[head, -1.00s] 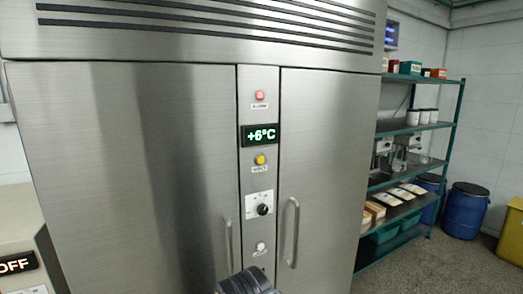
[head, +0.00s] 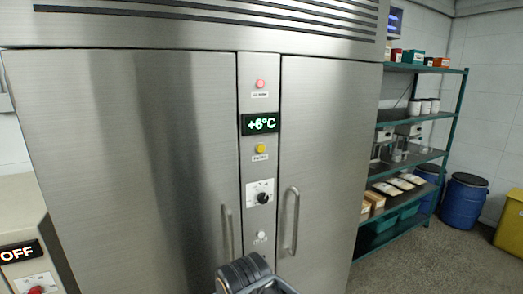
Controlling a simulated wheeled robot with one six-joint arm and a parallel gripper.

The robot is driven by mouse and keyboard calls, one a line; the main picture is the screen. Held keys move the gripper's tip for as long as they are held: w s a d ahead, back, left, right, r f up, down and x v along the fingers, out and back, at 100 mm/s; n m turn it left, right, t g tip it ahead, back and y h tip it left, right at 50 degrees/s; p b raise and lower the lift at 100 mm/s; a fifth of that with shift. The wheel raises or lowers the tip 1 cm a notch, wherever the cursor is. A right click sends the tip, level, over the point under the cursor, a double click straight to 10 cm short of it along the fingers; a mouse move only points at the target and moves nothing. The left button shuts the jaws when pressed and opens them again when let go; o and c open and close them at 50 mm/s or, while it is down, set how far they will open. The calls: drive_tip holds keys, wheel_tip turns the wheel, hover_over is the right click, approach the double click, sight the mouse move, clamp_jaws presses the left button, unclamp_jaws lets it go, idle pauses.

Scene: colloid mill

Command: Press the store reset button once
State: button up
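A tall steel store cabinet (head: 150,150) fills the middle of the head view. Its narrow centre strip carries a red round button or lamp (head: 260,84), a green-lit display (head: 260,123) reading +6°C, a yellow button or lamp (head: 261,149), a black dial (head: 263,198) on a white plate and a small pale round button (head: 262,236). The small labels are too blurred to tell which one is reset. My gripper (head: 252,276) shows in part as a dark ribbed shape at the bottom edge, below the pale button. Its fingertips cannot be made out.
Two vertical door handles (head: 292,221) flank the strip. A green shelf rack (head: 450,125) with jars and boxes stands at right, with blue drums (head: 464,203) and a yellow bin (head: 510,225) beyond. A machine with an OFF display (head: 18,252) stands at lower left.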

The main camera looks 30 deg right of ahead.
clamp_jaws()
idle(1.2)
